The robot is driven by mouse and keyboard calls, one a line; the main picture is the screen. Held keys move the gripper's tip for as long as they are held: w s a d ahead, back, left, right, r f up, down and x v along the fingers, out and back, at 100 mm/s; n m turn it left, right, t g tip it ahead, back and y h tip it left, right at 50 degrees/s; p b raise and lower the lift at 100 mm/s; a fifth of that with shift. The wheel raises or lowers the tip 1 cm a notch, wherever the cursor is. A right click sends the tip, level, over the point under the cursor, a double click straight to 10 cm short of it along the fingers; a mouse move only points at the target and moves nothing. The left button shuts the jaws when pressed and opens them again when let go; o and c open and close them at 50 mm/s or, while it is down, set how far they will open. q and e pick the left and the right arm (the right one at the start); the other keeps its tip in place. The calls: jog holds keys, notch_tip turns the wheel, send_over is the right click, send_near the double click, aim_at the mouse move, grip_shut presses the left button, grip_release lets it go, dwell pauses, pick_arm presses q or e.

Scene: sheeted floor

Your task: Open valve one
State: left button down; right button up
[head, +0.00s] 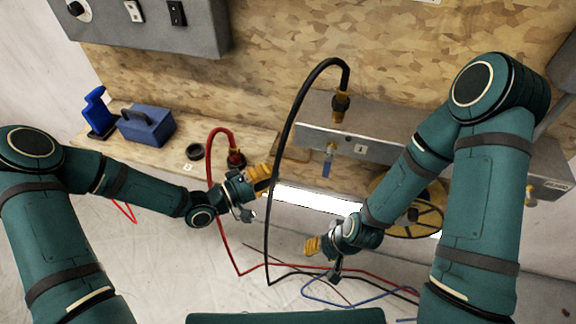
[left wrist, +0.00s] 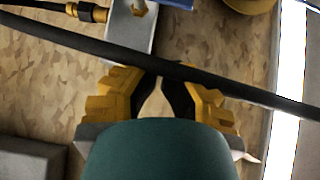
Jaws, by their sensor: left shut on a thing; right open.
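A grey box (head: 400,140) with a label "1" stands against the wooden wall in the head view. A small valve with a blue handle (head: 328,163) hangs down from its front, left of the label. A black hose (head: 290,120) joins a brass fitting (head: 340,104) on the box and arches down to the left. My left gripper (head: 263,186) is shut on the black hose, left of the valve and apart from it. In the left wrist view the hose (left wrist: 60,37) crosses at the fingertips (left wrist: 163,88). My right gripper (head: 322,260) is open and empty, below the valve.
A red hose (head: 211,150) runs from a fitting on the wooden shelf (head: 160,158) to the floor. A blue toolbox (head: 150,130) and a blue stand (head: 98,112) are at the left. A yellow reel (head: 425,222) sits behind my right forearm. Loose cables lie on the floor.

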pick_arm(q)
jog(key=shift+v, duration=1.05)
notch_tip(320, 180, down, 9)
jog(key=s+m+g+y, duration=0.1)
jog(key=s+g+y, duration=0.1)
jog(key=y, duration=0.4)
jog(key=s+a+f+m+g+y, duration=0.1)
jog(key=s+a+f+g+y, duration=0.1)
jog(key=s, duration=0.3)
jog(key=s+a+f+m+g+y, duration=0.2)
jog(key=s+a+f+y, duration=0.1)
jog(key=s, duration=0.3)
jog(key=shift+s+a+f+g+y, duration=0.15)
jog(key=shift+a+f+g+y, duration=0.2)
jog(key=shift+y, duration=0.35)
jog(key=shift+d+f, duration=0.1)
jog(key=shift+d, duration=0.1)
